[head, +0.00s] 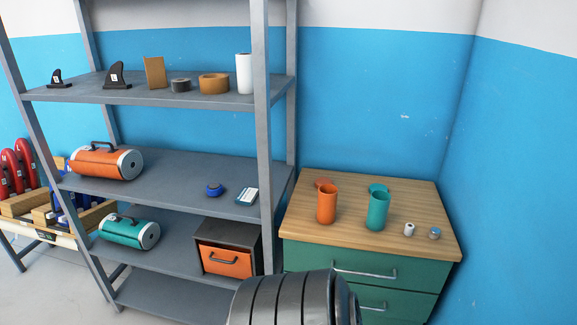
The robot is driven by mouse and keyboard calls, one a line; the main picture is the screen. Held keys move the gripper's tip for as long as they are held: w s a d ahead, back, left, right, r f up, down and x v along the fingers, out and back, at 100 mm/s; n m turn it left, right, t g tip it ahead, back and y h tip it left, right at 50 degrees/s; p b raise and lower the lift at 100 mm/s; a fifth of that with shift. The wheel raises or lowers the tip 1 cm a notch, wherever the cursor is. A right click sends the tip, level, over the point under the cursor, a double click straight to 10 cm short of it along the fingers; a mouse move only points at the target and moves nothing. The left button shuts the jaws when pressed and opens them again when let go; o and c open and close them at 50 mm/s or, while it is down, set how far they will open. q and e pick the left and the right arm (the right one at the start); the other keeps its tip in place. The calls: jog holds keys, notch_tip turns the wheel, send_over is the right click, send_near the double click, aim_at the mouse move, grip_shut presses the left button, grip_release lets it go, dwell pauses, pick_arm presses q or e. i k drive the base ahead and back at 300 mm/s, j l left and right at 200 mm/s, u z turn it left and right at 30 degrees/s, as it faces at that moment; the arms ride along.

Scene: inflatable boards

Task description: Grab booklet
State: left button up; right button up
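A small white and blue flat item that looks like the booklet (246,197) lies on the middle shelf of the grey rack, near its right front corner. A small round dark blue object (214,189) sits just left of it. A dark ribbed part of my own body rises at the bottom centre, below and in front of the shelf. No gripper fingers show, so neither gripper is in view.
The grey rack (180,98) has an upright post just right of the booklet. An orange-fronted box (226,262) stands below the booklet. A wooden-topped green cabinet (300,258) stands at right with cups.

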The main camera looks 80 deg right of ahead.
aim_at(247, 196)
jog(key=z, duration=2.3)
jog(key=i+j+z, duration=0.15)
jog(key=i+j, duration=0.15)
jog(key=i+j+z, duration=0.15)
jog(key=i+j, duration=0.15)
jog(key=j, duration=0.15)
